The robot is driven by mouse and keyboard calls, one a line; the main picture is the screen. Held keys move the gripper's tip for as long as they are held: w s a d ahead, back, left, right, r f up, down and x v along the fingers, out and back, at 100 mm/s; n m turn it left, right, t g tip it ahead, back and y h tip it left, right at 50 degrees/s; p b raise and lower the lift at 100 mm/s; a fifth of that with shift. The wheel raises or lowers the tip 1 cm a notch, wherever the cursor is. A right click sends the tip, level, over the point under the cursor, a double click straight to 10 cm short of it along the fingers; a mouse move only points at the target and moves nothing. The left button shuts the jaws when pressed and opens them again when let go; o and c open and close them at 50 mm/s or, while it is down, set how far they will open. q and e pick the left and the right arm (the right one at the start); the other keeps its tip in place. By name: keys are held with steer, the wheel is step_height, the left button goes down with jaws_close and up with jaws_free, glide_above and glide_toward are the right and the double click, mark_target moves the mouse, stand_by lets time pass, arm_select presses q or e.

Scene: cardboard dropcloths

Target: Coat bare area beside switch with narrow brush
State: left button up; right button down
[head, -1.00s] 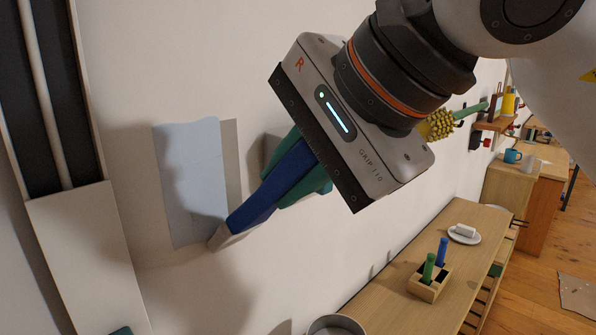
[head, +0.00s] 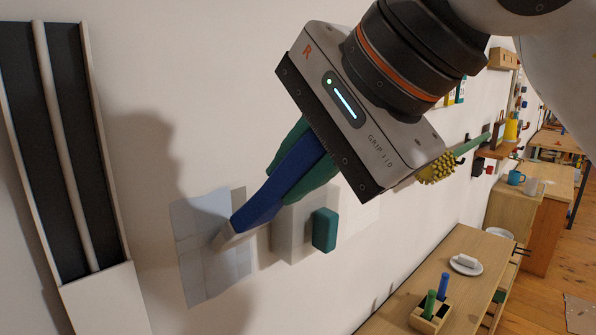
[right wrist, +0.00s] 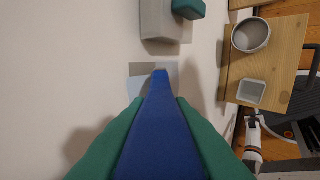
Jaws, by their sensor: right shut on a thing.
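My right gripper (head: 300,150) is shut on the narrow brush (head: 278,185), which has a blue handle and a pale tip. Its green fingers flank the handle, also in the right wrist view (right wrist: 158,130). The brush tip points down-left at a pale blue-grey patch (head: 205,275) on the wall; I cannot tell whether it touches. A greyer strip (head: 238,202) borders this patch on the switch side. The switch (head: 292,240), a whitish box with a teal rocker (head: 324,230), is right of the patch, partly behind the gripper. My left gripper is out of view.
A dark framed channel with a pale rod (head: 75,150) runs up the wall at left. At lower right a wooden bench (head: 460,245) carries a holder (head: 430,313) with green and blue handles and a white plate (head: 466,265). A yellow bristly thing (head: 437,168) shows behind the gripper.

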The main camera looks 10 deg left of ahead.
step_height(320, 180, up, 7)
steer(key=p, duration=0.4)
steer(key=shift+f+p, duration=0.1)
steer(key=shift+p, duration=0.2)
steer(key=shift+s+d+f, duration=0.15)
steer(key=shift+s+d, duration=0.05)
steer(key=shift+d, duration=0.05)
steer(key=shift+s+d+b, duration=0.15)
steer(key=shift+d+b, duration=0.1)
steer(key=shift+b, duration=0.05)
step_height(320, 180, down, 15)
steer(key=b, duration=1.2)
steer(key=shift+f+b, duration=0.15)
steer(key=shift+b, duration=0.2)
